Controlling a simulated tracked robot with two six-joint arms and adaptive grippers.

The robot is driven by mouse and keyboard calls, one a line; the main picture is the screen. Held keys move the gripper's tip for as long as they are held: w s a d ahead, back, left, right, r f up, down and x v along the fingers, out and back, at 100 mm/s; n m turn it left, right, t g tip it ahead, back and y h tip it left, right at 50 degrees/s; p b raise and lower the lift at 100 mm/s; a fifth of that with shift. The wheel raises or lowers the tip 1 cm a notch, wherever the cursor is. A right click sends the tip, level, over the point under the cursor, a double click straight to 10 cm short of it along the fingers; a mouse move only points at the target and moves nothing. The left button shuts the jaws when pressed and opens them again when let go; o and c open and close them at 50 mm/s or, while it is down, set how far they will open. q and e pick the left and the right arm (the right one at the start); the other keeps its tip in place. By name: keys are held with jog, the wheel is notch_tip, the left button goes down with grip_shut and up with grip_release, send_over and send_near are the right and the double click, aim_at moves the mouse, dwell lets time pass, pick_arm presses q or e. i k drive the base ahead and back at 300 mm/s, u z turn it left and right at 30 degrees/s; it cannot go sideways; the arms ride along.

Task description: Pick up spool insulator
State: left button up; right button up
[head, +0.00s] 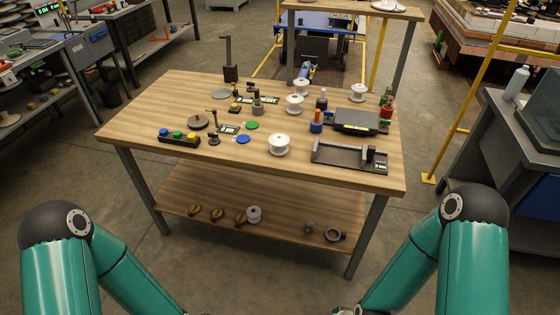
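Several white spool-shaped insulators stand on the wooden table (225,95) in the head view. The nearest spool insulator (278,145) stands upright near the middle of the front edge. A second (295,104) is behind it, with a third (301,87) just beyond. Another (358,92) is at the back right. My grippers are outside the frame; only small dark parts show at the bottom edge.
A black fixture (349,157) lies right of the nearest spool. A dark device (360,122) stands behind it. A button box (179,137) is at the front left. Coloured discs (251,125) lie mid-table. The lower shelf (285,225) holds small brass parts.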

aim_at(278, 142)
jog(key=u, duration=0.3)
jog(key=k, duration=0.15)
jog(key=u, duration=0.25)
jog(key=i, duration=1)
jog(key=z, duration=0.05)
